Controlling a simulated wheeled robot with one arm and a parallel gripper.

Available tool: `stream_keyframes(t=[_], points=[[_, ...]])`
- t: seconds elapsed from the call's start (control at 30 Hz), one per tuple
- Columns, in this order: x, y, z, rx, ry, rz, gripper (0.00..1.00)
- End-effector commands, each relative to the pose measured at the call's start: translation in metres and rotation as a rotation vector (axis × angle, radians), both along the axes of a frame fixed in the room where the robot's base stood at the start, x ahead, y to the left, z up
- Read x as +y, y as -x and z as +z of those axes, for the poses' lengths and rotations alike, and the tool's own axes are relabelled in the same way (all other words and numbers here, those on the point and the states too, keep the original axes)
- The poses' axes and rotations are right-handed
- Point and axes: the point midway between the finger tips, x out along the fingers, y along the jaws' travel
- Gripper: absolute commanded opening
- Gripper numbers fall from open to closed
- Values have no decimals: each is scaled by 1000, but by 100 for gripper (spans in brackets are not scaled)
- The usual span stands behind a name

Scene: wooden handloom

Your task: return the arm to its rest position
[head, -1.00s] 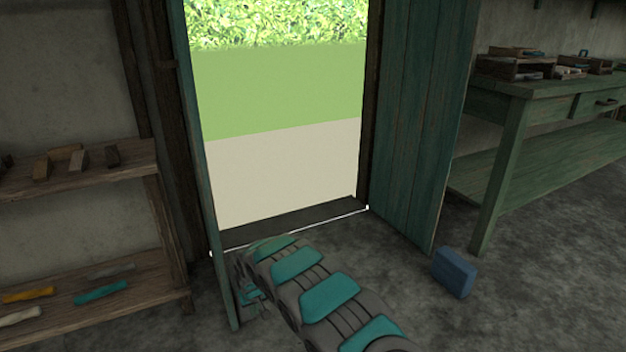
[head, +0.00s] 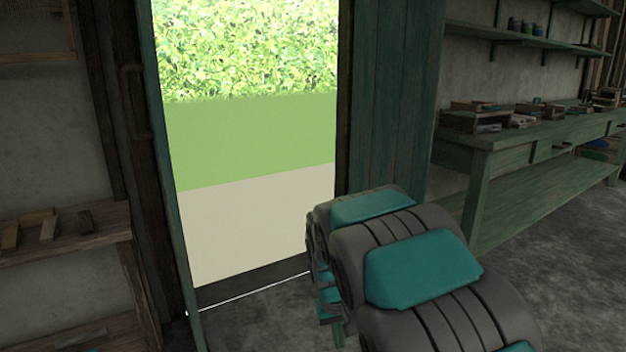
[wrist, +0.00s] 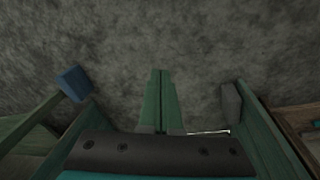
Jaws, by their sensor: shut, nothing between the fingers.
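My arm (head: 420,270) rises from the lower right of the head view and bends down in front of the open doorway. In the wrist view, my gripper (wrist: 160,75) points at the grey floor. Its two green fingers lie side by side, shut, with nothing between them. In the head view the gripper is mostly hidden behind the arm links, with only some teal and green parts showing.
The doorway (head: 250,290) stands open between green door leaves (head: 390,110). A green workbench (head: 480,185) stands right, a wooden shelf (head: 70,240) left. A blue block (wrist: 73,83) lies on the floor at left in the wrist view. Floor below the gripper is clear.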

Motion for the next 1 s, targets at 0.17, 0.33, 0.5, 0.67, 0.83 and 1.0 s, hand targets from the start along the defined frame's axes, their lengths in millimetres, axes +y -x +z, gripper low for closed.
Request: stream_keyframes(t=[0.17,0.33,0.5,0.67,0.83,1.0], points=[[-35,57,45,37,-7,-60,0],[-59,117,75,83,-23,-107,0],[-76,179,98,125,-42,-142,0],[-86,239,114,166,-63,-166,0],[-90,297,123,209,-81,-179,0],[-91,335,125,237,-90,-182,0]])
